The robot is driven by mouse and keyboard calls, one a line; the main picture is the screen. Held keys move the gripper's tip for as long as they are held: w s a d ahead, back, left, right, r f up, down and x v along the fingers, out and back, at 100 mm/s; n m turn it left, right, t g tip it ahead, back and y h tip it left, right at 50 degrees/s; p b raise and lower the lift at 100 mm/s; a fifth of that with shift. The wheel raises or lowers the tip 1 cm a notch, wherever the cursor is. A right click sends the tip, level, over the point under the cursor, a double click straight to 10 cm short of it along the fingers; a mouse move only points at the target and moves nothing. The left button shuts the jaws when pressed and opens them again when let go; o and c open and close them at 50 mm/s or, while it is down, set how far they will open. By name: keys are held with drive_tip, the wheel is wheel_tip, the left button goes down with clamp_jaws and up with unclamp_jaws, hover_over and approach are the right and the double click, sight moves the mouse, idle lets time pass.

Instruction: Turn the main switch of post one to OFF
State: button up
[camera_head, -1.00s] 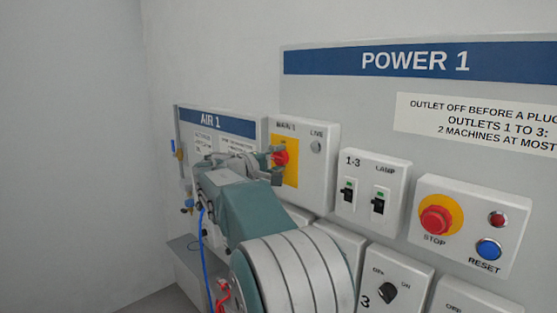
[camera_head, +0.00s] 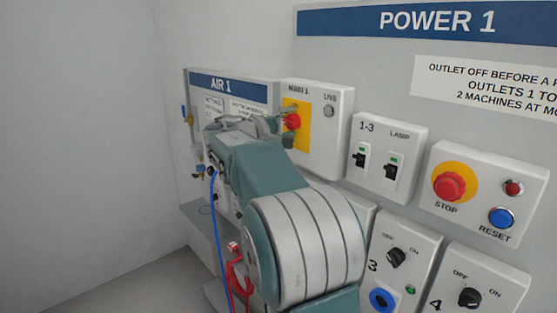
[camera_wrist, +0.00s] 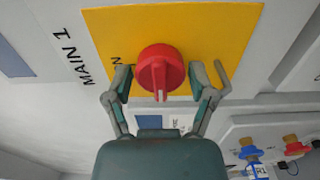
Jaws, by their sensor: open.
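The main switch (camera_head: 292,121) is a red rotary knob on a yellow plate, on the white box marked MAIN 1. It also shows in the wrist view as a red knob (camera_wrist: 160,72), its pale-tipped grip bar pointing toward the picture's bottom. My gripper (camera_head: 281,126) is at the switch in the head view, partly covering the plate. In the wrist view my gripper (camera_wrist: 163,82) is open, with one finger on each side of the knob. The left finger is close to the knob and a gap shows on the right; I cannot tell any contact. The plate lettering is mostly hidden.
The LIVE lamp (camera_head: 329,112) looks grey. Right of the box are two small black switches (camera_head: 375,166), a red STOP button (camera_head: 449,186) and a blue RESET button (camera_head: 501,218). The AIR 1 panel (camera_head: 232,88) is at the left, and free floor lies at lower left.

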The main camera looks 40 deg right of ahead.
drive_tip(key=shift+f, duration=0.3)
